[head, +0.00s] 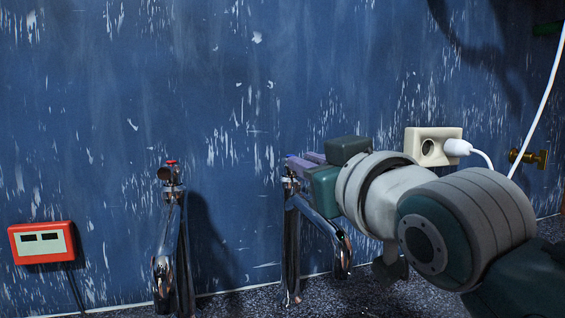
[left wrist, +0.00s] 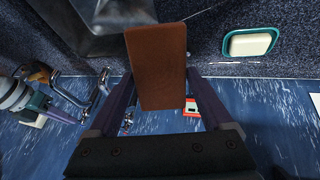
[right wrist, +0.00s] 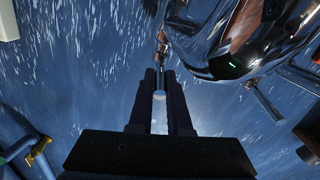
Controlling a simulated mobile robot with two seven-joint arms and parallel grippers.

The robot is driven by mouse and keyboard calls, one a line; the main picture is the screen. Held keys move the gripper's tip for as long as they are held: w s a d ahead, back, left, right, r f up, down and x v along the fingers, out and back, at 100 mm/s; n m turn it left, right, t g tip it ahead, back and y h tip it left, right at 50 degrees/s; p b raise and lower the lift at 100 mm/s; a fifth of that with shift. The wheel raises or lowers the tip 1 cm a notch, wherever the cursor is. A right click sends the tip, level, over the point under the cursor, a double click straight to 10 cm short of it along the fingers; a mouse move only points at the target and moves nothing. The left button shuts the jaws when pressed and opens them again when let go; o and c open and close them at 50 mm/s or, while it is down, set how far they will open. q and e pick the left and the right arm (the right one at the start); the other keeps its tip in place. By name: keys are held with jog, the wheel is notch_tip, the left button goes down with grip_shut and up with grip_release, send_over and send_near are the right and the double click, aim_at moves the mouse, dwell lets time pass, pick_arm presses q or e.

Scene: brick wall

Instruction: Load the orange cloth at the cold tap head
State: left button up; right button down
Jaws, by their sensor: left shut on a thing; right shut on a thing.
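The cold tap (head: 291,235) is the right-hand chrome tap in the head view, with a bit of blue at its head. My right gripper (head: 300,163) is at that tap head, coming from the right, with its fingers shut on it. In the right wrist view the fingers (right wrist: 160,85) are close together around a small pale round-ended part. My left gripper (left wrist: 158,78) is shut on a flat orange-brown rectangular piece, the orange cloth (left wrist: 157,60), seen in the left wrist view. The left gripper and cloth are out of the head view.
A red-topped chrome tap (head: 171,225) stands left of the cold tap. A socket (head: 432,147) with a white plug and a brass valve (head: 530,157) are at right. A green-rimmed dish (left wrist: 250,43) lies on the speckled surface.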

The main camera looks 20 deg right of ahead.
pick_arm(q)
jog(key=shift+r, duration=0.1)
dwell(0.8)
notch_tip(320, 180, up, 2)
jog(key=shift+r+p, duration=0.1)
jog(key=shift+p, duration=1.15)
pick_arm(e)
jog(key=shift+d+r+n+y, duration=0.15)
jog(key=shift+d+n+y, duration=0.3)
jog(key=shift+n+y, duration=0.5)
pick_arm(q)
jog(key=shift+d+r, duration=0.2)
jog(key=shift+r, duration=0.05)
pick_arm(e)
jog(key=shift+w+d+y, duration=0.1)
jog(key=shift+y, duration=0.45)
pick_arm(q)
jog(key=shift+w+d+p, duration=0.1)
jog(key=shift+d+p, duration=0.2)
jog(key=shift+d, duration=0.15)
pick_arm(e)
jog(key=shift+w+d+n+g+y, duration=0.1)
jog(key=shift+d+n+g+y, duration=0.15)
jog(key=shift+n+y, duration=0.25)
jog(key=shift+d+n+g+y, duration=0.15)
jog(key=shift+n+g+y, duration=0.1)
jog(key=shift+y, duration=0.35)
jog(key=c, duration=0.9)
grip_release()
